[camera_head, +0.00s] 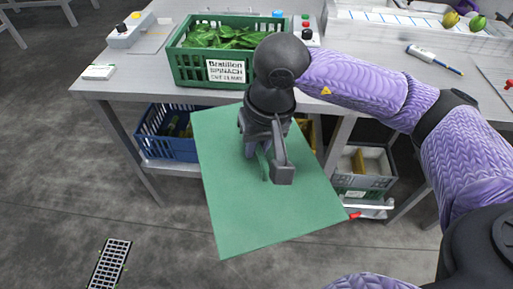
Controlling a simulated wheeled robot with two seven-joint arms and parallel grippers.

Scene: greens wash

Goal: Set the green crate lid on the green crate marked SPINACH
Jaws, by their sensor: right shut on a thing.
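The green crate (188,67) marked SPINACH stands on the table at the back, open at the top and full of green leaves (225,37). Its white label (226,71) faces me. My right gripper (266,170) is shut on the green crate lid (225,200), at a small raised grip near the lid's middle. The lid is a flat green sheet, held in front of the table edge and nearer to me than the crate. The lid looks turned a little against the crate. My right wrist hides the crate's right corner. My left gripper is not in view.
The grey table (130,70) carries a control box (131,30) at left, a small white box (98,72), and a marker (434,59) at right. A blue crate (165,148) and a grey bin (375,180) sit on the shelf below. A floor drain (110,264) lies at lower left.

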